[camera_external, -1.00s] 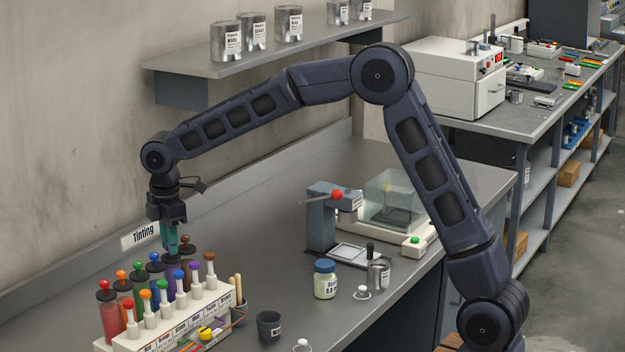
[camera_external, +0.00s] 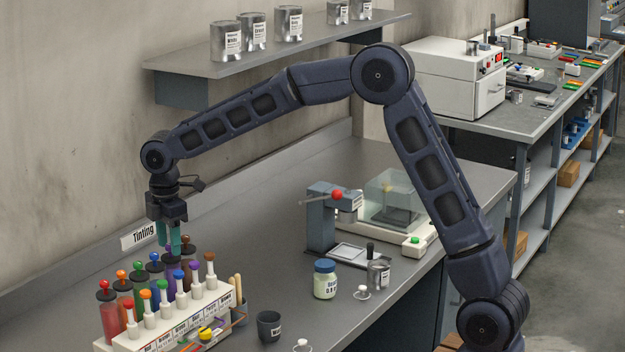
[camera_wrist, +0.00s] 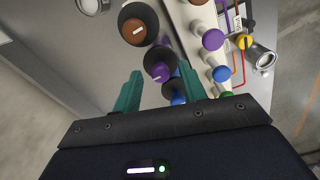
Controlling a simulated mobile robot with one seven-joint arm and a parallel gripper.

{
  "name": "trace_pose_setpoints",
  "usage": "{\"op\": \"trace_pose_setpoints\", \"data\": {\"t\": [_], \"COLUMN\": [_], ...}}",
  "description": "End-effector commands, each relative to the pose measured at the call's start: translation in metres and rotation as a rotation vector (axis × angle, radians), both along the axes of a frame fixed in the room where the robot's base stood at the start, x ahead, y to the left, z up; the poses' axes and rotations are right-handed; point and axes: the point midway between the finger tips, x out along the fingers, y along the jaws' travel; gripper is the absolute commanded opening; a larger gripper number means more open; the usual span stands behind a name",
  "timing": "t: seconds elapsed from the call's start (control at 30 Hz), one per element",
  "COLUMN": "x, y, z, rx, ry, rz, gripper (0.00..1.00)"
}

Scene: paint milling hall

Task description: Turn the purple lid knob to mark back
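The purple lid knob (camera_wrist: 160,58) tops a black-collared bottle in the back row of the rack. In the wrist view it shows a short white mark on its top, on the side toward my gripper. My gripper (camera_wrist: 159,70) is open, with one teal finger on each side of the knob in that view. I cannot tell whether the fingers touch it. In the external view my gripper (camera_external: 168,247) points down over the rack, and its fingers mostly hide the knob. The purple bottle (camera_external: 171,270) shows below them. The mark "back" is not readable.
Brown (camera_wrist: 138,24) and blue (camera_wrist: 177,98) lid knobs stand close on either side. A front row of white droppers with coloured caps, including a purple cap (camera_wrist: 213,39), stands nearby. A dark cup (camera_external: 269,326) and a jar (camera_external: 325,279) stand to the right.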

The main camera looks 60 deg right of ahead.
Motion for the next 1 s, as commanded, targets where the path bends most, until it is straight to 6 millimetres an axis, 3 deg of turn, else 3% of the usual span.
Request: {"op": "trace_pose_setpoints", "data": {"t": [0.27,0.7,1.0], "x": [0.000,0.000,0.000], "y": [0.000,0.000,0.000], "z": [0.007,0.081,0.107], "rx": [0.000,0.001,0.000], "ry": [0.000,-0.001,0.000], "rz": [0.000,0.000,0.000], "gripper": [0.42,0.42,0.42]}}
